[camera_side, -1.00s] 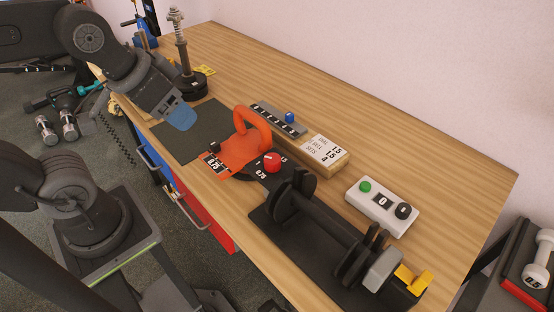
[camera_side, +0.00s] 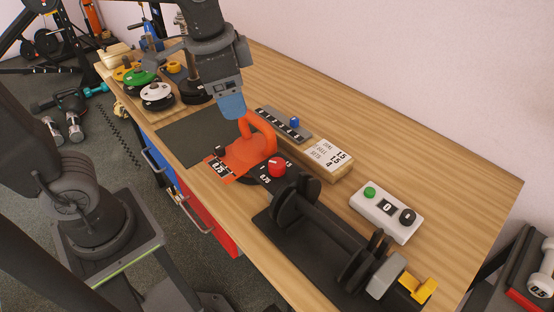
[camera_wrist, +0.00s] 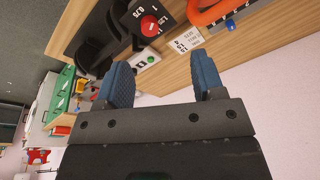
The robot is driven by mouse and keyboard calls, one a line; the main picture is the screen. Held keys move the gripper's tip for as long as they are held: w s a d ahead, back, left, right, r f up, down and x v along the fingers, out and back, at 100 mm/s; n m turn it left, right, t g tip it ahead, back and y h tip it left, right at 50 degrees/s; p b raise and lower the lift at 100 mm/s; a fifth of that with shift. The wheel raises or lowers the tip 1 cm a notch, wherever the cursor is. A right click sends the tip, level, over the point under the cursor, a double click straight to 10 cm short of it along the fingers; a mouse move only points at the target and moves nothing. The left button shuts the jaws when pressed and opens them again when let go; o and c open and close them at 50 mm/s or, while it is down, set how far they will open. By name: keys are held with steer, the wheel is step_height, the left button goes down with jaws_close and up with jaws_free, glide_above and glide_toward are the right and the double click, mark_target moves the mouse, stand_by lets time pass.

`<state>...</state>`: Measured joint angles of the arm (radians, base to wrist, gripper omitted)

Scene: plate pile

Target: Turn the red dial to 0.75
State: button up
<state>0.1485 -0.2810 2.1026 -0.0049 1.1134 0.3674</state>
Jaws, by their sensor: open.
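The red dial (camera_side: 277,167) sits on a black base marked with numbers such as 0.75, on the wooden bench. It also shows in the wrist view (camera_wrist: 149,24), near the top, beyond the fingertips. My gripper (camera_side: 232,108) hangs above the bench, by the top of an orange kettlebell-like handle (camera_side: 262,133), up and left of the dial. In the wrist view the two blue fingers of my gripper (camera_wrist: 162,75) are wide apart with nothing between them. The dial's exact setting is too small to read.
A black dumbbell rack (camera_side: 330,245) stands right of the dial. A white box with green and black knobs (camera_side: 386,208), a white card on a wooden block (camera_side: 328,155) and a slotted grey strip (camera_side: 283,125) lie behind. Weight plates (camera_side: 157,95) are stacked at the far left.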

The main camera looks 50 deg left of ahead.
mark_target(277, 163)
steer(key=w+d+f+m+g, duration=0.2)
steer(key=w+d+m+g, duration=0.15)
steer(key=w+d, duration=0.2)
steer(key=shift+m+t, duration=0.45)
steer(key=f, duration=1.3)
steer(key=shift+a+f, duration=0.25)
steer(key=shift+f, duration=0.1)
steer(key=c, duration=0.9)
